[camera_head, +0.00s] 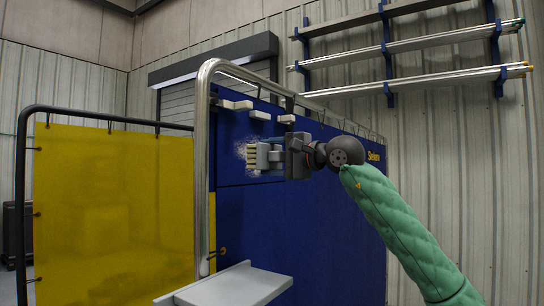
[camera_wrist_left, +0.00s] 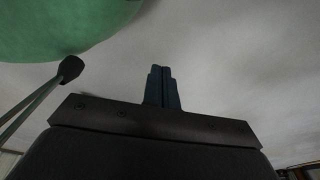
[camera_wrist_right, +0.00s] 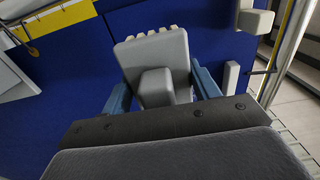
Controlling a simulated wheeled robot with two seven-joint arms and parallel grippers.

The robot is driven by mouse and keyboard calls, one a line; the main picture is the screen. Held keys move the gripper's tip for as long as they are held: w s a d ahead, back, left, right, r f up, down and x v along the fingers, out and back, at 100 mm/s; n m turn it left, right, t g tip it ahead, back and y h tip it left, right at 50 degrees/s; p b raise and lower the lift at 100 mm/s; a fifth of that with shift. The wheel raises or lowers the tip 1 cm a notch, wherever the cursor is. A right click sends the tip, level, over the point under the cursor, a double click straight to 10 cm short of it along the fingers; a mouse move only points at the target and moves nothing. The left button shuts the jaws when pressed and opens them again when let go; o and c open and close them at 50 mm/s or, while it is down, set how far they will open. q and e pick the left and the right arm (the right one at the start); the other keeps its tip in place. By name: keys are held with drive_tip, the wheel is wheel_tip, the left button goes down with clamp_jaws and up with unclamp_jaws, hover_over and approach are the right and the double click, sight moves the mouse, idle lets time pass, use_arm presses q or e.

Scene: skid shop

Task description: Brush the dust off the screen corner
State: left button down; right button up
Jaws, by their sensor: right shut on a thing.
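My right gripper (camera_head: 274,156) is shut on a brush (camera_head: 262,156), a grey block with tan bristles pointing left. In the right wrist view the brush (camera_wrist_right: 155,60) sits between the blue fingers (camera_wrist_right: 162,88), bristles facing away. The bristles are at a pale patch of dust (camera_head: 239,149) on the blue screen (camera_head: 300,225), near its rounded metal corner post (camera_head: 202,150). The brush hides part of the dust, and I cannot tell whether the bristles touch the panel. My left gripper (camera_wrist_left: 161,88) shows only in the left wrist view, its fingers together and empty.
A yellow panel (camera_head: 110,200) in a dark frame stands left of the post. A grey shelf (camera_head: 235,287) juts out below. Small pale blocks (camera_head: 236,104) sit on the screen above the brush. Wall racks (camera_head: 430,80) hold long bars at upper right.

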drive_tip(key=p+x, duration=0.1)
drive_tip(key=x, duration=0.2)
drive_tip(key=shift+w+a+f, duration=0.1)
drive_tip(key=shift+a, duration=0.15)
drive_tip(key=shift+w+a, duration=0.1)
drive_tip(key=shift+a, duration=0.05)
drive_tip(key=shift+a+p, duration=0.1)
drive_tip(key=shift+p, duration=0.3)
drive_tip(key=shift+w+a, duration=0.4)
drive_tip(key=shift+a, duration=0.05)
use_arm(q)
drive_tip(key=s+a+f, duration=0.1)
drive_tip(key=s, duration=0.5)
drive_tip(key=shift+a+f+g, duration=0.15)
drive_tip(key=shift+g, duration=0.15)
use_arm(e)
drive_tip(key=shift+d, duration=0.1)
use_arm(q)
drive_tip(key=shift+w, duration=0.1)
drive_tip(key=shift+w+a, duration=0.15)
drive_tip(key=shift+w, duration=0.15)
